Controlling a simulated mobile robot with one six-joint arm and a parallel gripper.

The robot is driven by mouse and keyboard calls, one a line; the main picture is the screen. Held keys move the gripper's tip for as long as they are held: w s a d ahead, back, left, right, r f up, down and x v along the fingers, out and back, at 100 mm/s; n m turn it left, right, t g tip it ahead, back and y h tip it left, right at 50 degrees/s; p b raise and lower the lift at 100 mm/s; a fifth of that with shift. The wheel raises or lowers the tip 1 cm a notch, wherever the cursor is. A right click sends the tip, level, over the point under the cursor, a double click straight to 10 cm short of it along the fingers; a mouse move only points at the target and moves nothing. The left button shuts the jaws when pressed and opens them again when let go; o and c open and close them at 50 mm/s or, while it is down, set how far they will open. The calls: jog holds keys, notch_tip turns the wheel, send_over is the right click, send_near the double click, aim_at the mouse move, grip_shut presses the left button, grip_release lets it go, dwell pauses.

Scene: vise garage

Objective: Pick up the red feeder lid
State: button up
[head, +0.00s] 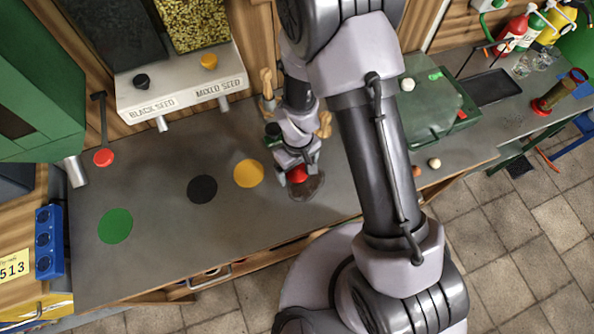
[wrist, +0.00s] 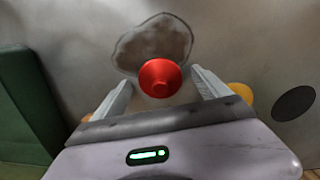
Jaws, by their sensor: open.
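The red feeder lid (wrist: 160,77) is a round, cone-like red piece with a knob facing the wrist camera. In the wrist view it sits between the two fingers of my gripper (wrist: 160,88), with a gap visible on each side. My gripper is open around it and does not appear to touch it. In the head view the red lid (head: 297,174) shows just at the tips of my gripper (head: 297,168), above the grey workbench. What is under the lid is mostly hidden; a pale shape shows just below it in the wrist view.
Black (head: 202,189), yellow (head: 249,173) and green (head: 115,226) discs lie to the left. A seed dispenser (head: 180,85) stands behind. A green machine (head: 425,105) stands to the right.

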jog(key=shift+c, duration=0.5)
jog(key=c, duration=1.5)
jog(key=shift+r, duration=0.15)
